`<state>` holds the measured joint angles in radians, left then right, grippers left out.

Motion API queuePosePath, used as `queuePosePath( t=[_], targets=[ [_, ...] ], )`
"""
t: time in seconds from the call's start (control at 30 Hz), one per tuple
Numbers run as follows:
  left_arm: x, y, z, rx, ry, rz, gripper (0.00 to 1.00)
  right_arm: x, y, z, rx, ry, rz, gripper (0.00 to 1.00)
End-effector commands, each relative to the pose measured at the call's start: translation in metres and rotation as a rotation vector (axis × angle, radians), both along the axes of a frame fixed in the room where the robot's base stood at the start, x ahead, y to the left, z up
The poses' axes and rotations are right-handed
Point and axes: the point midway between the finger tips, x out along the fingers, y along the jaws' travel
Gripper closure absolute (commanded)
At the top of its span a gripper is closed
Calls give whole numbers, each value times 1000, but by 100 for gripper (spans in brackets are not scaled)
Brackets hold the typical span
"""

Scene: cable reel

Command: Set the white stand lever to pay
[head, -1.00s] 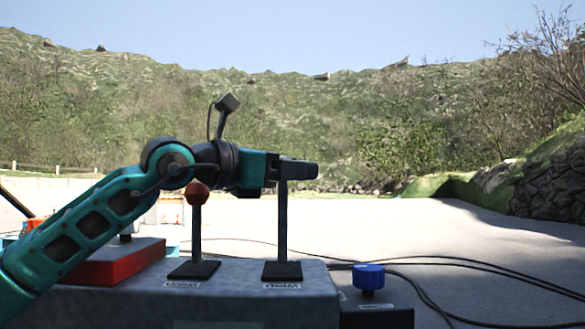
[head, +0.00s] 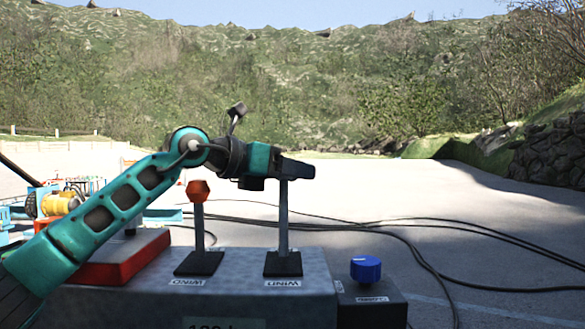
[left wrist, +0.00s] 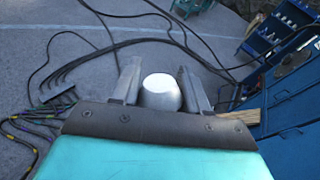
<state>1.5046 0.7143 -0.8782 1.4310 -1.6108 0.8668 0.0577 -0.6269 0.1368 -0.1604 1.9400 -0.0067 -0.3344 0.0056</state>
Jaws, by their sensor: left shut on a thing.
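A grey console (head: 200,305) carries two levers on black base plates. The left lever has an orange-red knob (head: 198,191) and stands upright just below my left wrist. My right gripper is not in view.
A blue knob (head: 366,269) sits on a dark box at the console's right. A red block (head: 125,258) lies on the console's left. Black cables (head: 420,228) run over the paved ground. Open ground lies to the right.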

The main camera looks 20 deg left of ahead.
Motion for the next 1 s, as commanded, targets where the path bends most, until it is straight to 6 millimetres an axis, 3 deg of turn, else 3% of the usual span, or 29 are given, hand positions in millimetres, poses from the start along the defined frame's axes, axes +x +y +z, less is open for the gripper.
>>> queuePosePath(
  t=[0.27,0.67,0.83,1.0],
  targets=[
    [0,0,1,-1,-2,0,32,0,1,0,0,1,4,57],
    [0,0,2,-1,-2,0,31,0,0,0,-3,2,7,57],
    [0,0,21,-2,-5,0,31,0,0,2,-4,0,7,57],
    [0,-1,60,-3,-7,1,31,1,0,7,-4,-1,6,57]
  ],
)
